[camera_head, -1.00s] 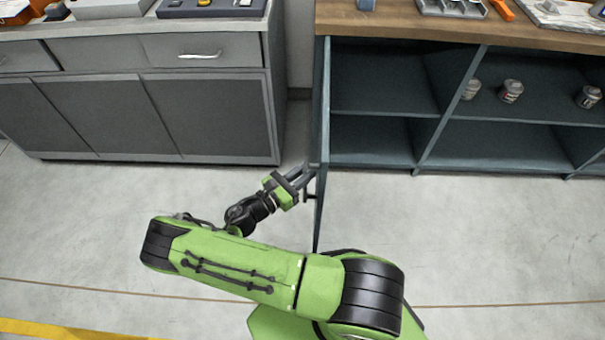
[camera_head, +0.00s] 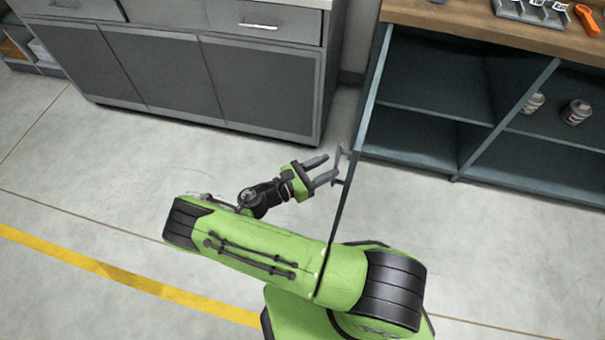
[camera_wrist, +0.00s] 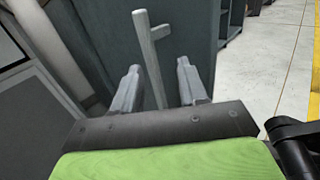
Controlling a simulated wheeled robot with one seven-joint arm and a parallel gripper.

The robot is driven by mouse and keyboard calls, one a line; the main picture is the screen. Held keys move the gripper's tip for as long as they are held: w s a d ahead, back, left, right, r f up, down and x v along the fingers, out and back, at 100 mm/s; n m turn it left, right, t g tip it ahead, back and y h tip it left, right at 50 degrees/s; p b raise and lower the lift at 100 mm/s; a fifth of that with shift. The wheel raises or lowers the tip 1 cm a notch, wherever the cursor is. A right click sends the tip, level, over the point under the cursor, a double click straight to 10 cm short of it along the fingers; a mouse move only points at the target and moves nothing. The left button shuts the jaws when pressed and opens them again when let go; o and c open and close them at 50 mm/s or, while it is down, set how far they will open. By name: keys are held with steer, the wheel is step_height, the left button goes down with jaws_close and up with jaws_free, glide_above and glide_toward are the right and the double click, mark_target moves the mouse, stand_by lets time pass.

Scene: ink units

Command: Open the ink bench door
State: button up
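The ink bench (camera_head: 445,20) has a wooden top and dark blue-grey open shelves. Its door (camera_head: 352,185) stands open at the bench's left end, seen nearly edge-on and sticking out toward me. The door's bar handle (camera_head: 340,165) is on its left face. My gripper (camera_head: 326,170) is on the left side of the door, fingers pointing at the handle. In the wrist view, the handle (camera_wrist: 150,55) stands between and just beyond the two spread fingertips (camera_wrist: 155,82), with gaps on both sides. The gripper is open and holds nothing. The door's lower part is partly hidden by my arm.
A grey cabinet (camera_head: 165,75) with drawers stands to the left, with a narrow gap before the bench. Cans (camera_head: 576,112) sit on the bench's shelf. An orange tool (camera_head: 587,20) lies on top. The floor (camera_head: 90,160) at left is clear, with a yellow line.

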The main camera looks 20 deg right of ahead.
steer(key=v, duration=0.9)
steer(key=shift+a, duration=0.35)
steer(key=s+d+r+m+g+y, duration=0.1)
steer(key=d+r+m+g+y, duration=0.15)
steer(key=r+m+y, duration=0.45)
steer(key=s+d+r+m+g+y, duration=0.25)
steer(key=r+m+y, duration=0.35)
steer(key=r, duration=0.3)
steer(key=s+r+m+t+y, duration=0.5)
steer(key=s+r+m+t, duration=0.2)
steer(key=s+r, duration=0.5)
step_height(320, 180, up, 13)
steer(key=p, duration=1.2)
steer(key=shift+s+d+f+p, duration=0.15)
steer(key=shift+d+f+p, duration=0.1)
steer(key=shift+p, duration=0.1)
